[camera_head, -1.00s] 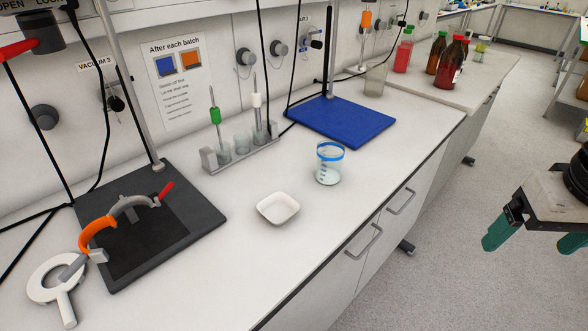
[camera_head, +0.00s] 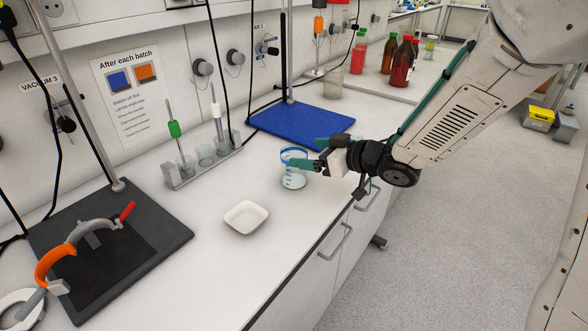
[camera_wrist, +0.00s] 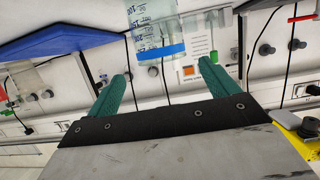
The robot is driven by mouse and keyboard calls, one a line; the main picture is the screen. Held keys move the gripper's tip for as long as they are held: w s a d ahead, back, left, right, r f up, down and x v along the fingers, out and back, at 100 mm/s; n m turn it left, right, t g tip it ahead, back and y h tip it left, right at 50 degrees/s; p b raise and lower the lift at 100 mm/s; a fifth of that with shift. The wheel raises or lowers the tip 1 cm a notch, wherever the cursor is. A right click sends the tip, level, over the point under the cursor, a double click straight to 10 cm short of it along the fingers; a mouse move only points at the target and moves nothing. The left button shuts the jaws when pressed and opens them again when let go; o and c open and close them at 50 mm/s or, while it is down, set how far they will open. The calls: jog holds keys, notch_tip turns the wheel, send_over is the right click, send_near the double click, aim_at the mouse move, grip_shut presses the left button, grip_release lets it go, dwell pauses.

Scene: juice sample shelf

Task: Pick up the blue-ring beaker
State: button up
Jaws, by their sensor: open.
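The blue-ring beaker (camera_head: 293,181) is clear glass with a blue band near its rim. It stands upright on the white bench near the front edge. My gripper (camera_head: 304,153) has come in from the right at the height of the band, and one green finger overlaps the beaker in the head view. In the wrist view, the beaker (camera_wrist: 156,32) appears inverted at the top, beyond and between the two spread green fingertips of my gripper (camera_wrist: 162,70). The gripper is open; whether a finger touches the glass cannot be told.
A white dish (camera_head: 246,217) stands left of the beaker. A blue mat (camera_head: 305,121) lies behind it, and a rack (camera_head: 207,165) with small beakers stands back left. A black stand base (camera_head: 150,232) is at the left. Bottles (camera_head: 402,65) stand far back.

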aim_at(284, 152)
jog(key=x, duration=0.7)
jog(key=shift+a+f, duration=0.3)
jog(key=shift+f, duration=0.05)
jog(key=c, duration=1.3)
